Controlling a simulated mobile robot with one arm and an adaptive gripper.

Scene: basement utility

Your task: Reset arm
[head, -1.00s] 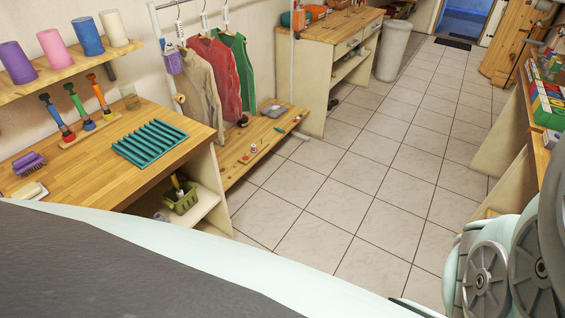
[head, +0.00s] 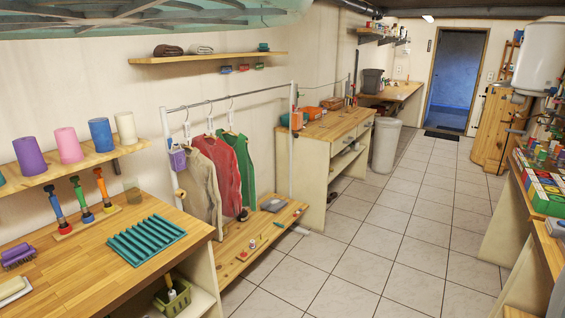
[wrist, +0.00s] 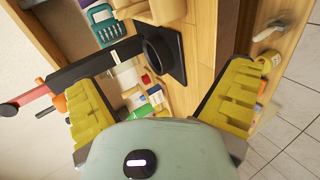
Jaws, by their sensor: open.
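My gripper (wrist: 165,92) shows in the wrist view. Its two yellow ridged fingers are spread wide apart and nothing is held between them. Beyond the fingertips is a wooden unit (wrist: 205,35) with a black flanged part (wrist: 172,55), a red-handled tool (wrist: 22,98) and several small bottles and cans. The wrist view is turned sideways, and I cannot tell how far these things are from the fingers. My gripper does not show in the head view.
In the head view, a wooden workbench (head: 75,262) with a teal ribbed tray (head: 146,240) stands at the left. A clothes rack (head: 232,98) is behind it. A cluttered bench (head: 541,232) lines the right. The tiled floor (head: 385,240) between is clear.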

